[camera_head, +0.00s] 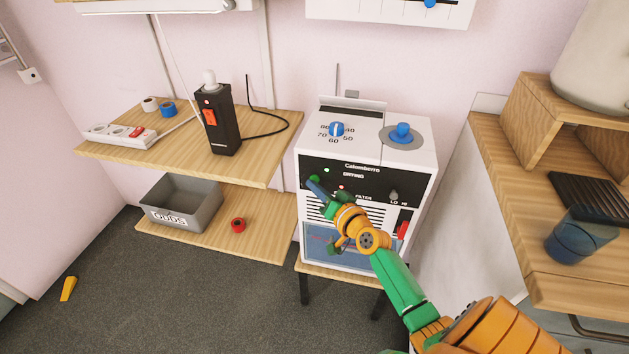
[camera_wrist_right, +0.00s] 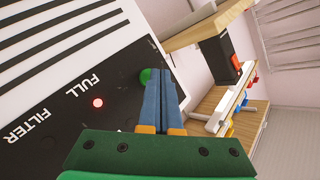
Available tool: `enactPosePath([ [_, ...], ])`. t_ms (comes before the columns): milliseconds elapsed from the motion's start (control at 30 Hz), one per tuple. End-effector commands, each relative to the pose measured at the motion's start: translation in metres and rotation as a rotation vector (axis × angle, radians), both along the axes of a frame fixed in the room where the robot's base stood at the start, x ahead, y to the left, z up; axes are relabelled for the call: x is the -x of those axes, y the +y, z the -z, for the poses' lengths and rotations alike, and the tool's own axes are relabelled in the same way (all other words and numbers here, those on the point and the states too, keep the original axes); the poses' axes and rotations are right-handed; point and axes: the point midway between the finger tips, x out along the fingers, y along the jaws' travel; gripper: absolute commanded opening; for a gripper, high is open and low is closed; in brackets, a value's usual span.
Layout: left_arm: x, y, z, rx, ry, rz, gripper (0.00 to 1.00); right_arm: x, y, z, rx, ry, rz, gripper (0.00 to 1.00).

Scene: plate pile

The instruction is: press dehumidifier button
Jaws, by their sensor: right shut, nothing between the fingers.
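The dehumidifier (camera_head: 418,165) is a white box with a black front panel, standing on a small wooden stand. A green round button (camera_head: 314,180) is at the left of the panel; it also shows in the right wrist view (camera_wrist_right: 145,76), partly covered by the fingers. My right gripper (camera_head: 318,189) is shut and empty, its blue fingertips at the button's edge. In the right wrist view the closed fingers (camera_wrist_right: 158,76) overlap the button; I cannot tell whether they touch it. A red light (camera_wrist_right: 98,102) glows beside the word FULL. My left gripper is not in view.
A wooden shelf (camera_head: 258,126) at the left holds a black device (camera_head: 224,135), a power strip and tape rolls. A grey bin (camera_head: 182,195) sits on the lower shelf. A wooden counter (camera_head: 490,140) with a blue cup (camera_head: 578,238) stands at the right.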

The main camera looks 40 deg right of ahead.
Motion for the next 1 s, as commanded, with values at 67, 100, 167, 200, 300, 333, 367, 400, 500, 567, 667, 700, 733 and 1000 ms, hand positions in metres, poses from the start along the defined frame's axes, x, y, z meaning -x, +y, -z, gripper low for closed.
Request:
enactPosePath([
  [67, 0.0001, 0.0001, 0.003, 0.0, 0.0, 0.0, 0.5, -0.002, -0.0022, 0.0011, 0.0, 0.0, 0.0, 0.0],
  [100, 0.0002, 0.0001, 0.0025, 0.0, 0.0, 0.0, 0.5, -0.002, -0.0024, 0.0007, -0.001, 0.0, 0.0, 0.0],
  [167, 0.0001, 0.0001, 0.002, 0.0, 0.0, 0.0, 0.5, -0.0019, -0.0022, 0.0004, -0.001, 0.0, 0.0, 0.0],
  [200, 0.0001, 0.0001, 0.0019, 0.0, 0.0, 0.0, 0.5, -0.0019, -0.0021, 0.0003, -0.001, 0.0, 0.0, 0.0],
  [300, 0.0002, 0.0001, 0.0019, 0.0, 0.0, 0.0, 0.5, -0.0019, -0.0022, 0.0004, -0.001, 0.0, 0.0, 0.0],
  [333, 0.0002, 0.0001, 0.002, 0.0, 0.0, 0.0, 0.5, -0.002, -0.0022, 0.0004, -0.001, 0.0, 0.0, 0.0],
  [367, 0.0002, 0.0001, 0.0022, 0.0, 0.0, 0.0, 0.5, -0.0021, -0.0023, 0.0004, -0.001, 0.0, 0.0, 0.0],
  [400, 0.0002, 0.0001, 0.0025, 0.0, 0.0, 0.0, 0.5, -0.0023, -0.0026, 0.0005, -0.001, 0.0, 0.0, 0.0],
  [500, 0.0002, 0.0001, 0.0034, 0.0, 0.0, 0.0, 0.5, -0.0029, -0.0034, 0.0009, 0.0, 0.001, -0.001, 0.0],
  [567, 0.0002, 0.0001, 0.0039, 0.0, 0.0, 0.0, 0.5, -0.0034, -0.004, 0.0009, 0.0, 0.001, -0.001, 0.0],
  [667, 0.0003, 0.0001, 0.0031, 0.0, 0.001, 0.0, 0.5, -0.0031, -0.0036, 0.0004, 0.0, 0.001, -0.001, 0.0],
  [700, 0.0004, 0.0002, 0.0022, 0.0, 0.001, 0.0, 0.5, -0.0027, -0.0031, 0.0, 0.0, 0.001, -0.001, 0.0],
  [733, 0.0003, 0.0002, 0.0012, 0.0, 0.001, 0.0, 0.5, -0.0021, -0.0023, -0.0004, -0.001, 0.001, 0.0, 0.0],
  [1000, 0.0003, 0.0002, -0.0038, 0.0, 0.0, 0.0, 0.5, 0.0038, 0.0046, 0.0, -0.001, 0.0, 0.0, 0.0],
])
